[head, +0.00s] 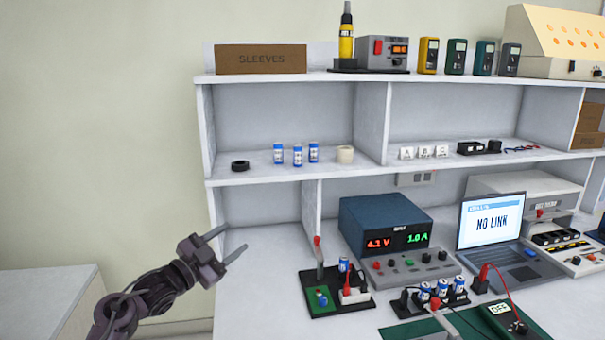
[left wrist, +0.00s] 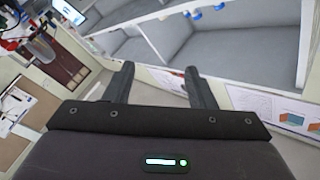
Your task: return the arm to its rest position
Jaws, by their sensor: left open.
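My left gripper (head: 229,243) is raised in the air at the left end of the workbench, in front of the pale wall. Its two fingers are apart and nothing is between them. In the left wrist view the open fingers (left wrist: 158,88) point toward the white shelf unit, tilted in the picture, with empty space between them. My left arm comes in from the lower left of the head view. My right gripper is in neither view.
The workbench (head: 256,264) has a bare patch at its left end. A black-and-green board (head: 318,308), a power supply (head: 385,225), a laptop (head: 492,233) and a multimeter (head: 503,318) stand to the right. The shelf unit (head: 203,130) rises behind. A low white cabinet (head: 45,295) is at left.

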